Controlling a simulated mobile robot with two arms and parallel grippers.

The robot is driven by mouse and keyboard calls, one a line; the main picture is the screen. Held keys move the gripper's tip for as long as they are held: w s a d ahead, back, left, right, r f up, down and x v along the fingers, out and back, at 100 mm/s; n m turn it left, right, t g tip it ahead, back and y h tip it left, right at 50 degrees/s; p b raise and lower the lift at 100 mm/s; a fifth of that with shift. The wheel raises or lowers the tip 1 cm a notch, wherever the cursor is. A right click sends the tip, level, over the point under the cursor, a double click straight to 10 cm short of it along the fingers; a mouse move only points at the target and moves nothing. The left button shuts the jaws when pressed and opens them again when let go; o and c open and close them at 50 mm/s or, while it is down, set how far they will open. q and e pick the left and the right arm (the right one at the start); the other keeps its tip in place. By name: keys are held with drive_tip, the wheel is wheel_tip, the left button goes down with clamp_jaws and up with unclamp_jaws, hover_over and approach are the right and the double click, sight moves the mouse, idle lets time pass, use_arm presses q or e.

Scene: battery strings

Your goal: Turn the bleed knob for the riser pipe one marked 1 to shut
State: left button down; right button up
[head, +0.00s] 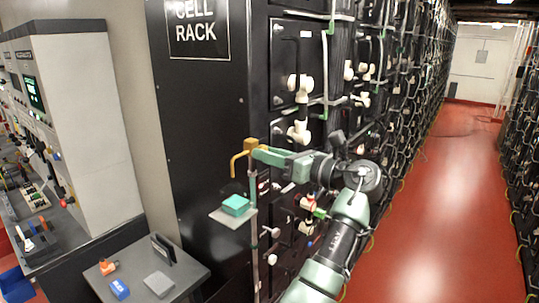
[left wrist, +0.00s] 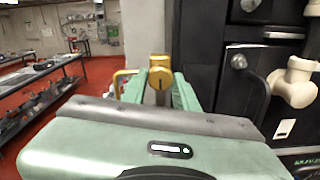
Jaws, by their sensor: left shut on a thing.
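The riser pipe (head: 254,235) is a thin upright pipe in front of the cell rack, with a yellow bent spout (head: 235,161) at its top. A yellow knob (head: 250,144) sits at the pipe's top. In the left wrist view the knob (left wrist: 159,74) has a dark mark on its face and stands between my green fingers. My left gripper (head: 258,152) reaches in from the right and is shut on the knob; it also shows in the left wrist view (left wrist: 160,92). A number 1 is not readable on the pipe. My right gripper is not in view.
A teal block (head: 236,205) sits on a small plate (head: 220,217) by the pipe. The black cell rack (head: 205,110) stands close behind, with white fittings (head: 299,131). A low table (head: 193,269) holds small items at bottom left. The red aisle floor (head: 455,200) at right is clear.

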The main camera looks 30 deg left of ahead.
use_arm(q)
drive_tip(key=shift+r, duration=0.15)
idle(0.3)
drive_tip(key=c, duration=1.1)
unclamp_jaws()
drive_tip(key=shift+a, duration=0.1)
drive_tip(key=d+b, duration=0.3)
drive_tip(key=d, duration=0.4)
drive_tip(key=shift+s+d+b, duration=0.3)
drive_tip(key=shift+d+b, duration=0.05)
drive_tip(key=shift+b, duration=0.05)
drive_tip(key=shift+a, duration=0.1)
